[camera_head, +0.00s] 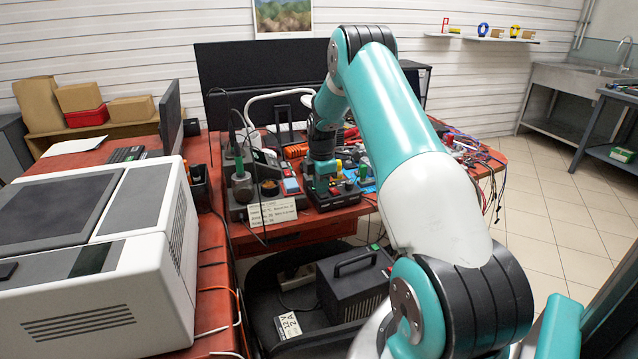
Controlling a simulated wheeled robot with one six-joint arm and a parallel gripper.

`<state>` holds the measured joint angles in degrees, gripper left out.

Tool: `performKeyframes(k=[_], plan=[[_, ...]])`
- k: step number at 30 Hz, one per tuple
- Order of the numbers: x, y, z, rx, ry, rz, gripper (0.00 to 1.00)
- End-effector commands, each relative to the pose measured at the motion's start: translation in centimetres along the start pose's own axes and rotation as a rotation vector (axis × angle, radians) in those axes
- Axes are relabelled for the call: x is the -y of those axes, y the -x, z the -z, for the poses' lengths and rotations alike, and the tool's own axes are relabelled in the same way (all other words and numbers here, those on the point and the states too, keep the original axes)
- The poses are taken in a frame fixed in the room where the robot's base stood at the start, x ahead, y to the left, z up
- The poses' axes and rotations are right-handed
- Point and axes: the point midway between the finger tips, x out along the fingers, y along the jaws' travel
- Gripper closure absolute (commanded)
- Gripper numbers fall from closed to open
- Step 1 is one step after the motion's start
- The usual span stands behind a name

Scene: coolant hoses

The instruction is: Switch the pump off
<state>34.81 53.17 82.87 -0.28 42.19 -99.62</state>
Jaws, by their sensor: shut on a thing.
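I cannot tell for certain which thing is the pump. A dark box with a handle on top (355,284) sits low on a black seat, with a small green spot on its top right edge. My teal and white arm reaches over the red table. My gripper (322,188) is at the table's front edge, among small devices and apart from the dark box. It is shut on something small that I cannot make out. The fingers are partly hidden by the wrist and the clutter. No pump switch can be clearly read.
The red table (347,215) is crowded with black devices, tools and cables. A white card with writing (272,212) stands at its front edge. A large white machine (98,262) fills the left. The black seat (265,283) is below the table.

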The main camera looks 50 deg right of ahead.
Motion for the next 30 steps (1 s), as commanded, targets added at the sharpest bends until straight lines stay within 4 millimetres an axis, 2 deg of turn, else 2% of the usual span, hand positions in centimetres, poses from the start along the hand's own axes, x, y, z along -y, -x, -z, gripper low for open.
performKeyframes(k=[1, 16, 24, 28, 30], plan=[[0.4, -1.1, 0.3, -0.005, 0.004, 0.013, 1.00], [2.1, -0.8, 0.3, -0.006, 0.005, 0.019, 1.00], [2.2, -0.9, 0.3, -0.006, 0.004, 0.023, 1.00], [2.2, -0.2, 0.4, -0.006, 0.005, 0.022, 1.00], [2.1, 0.8, 0.5, -0.005, 0.007, 0.019, 1.00]])
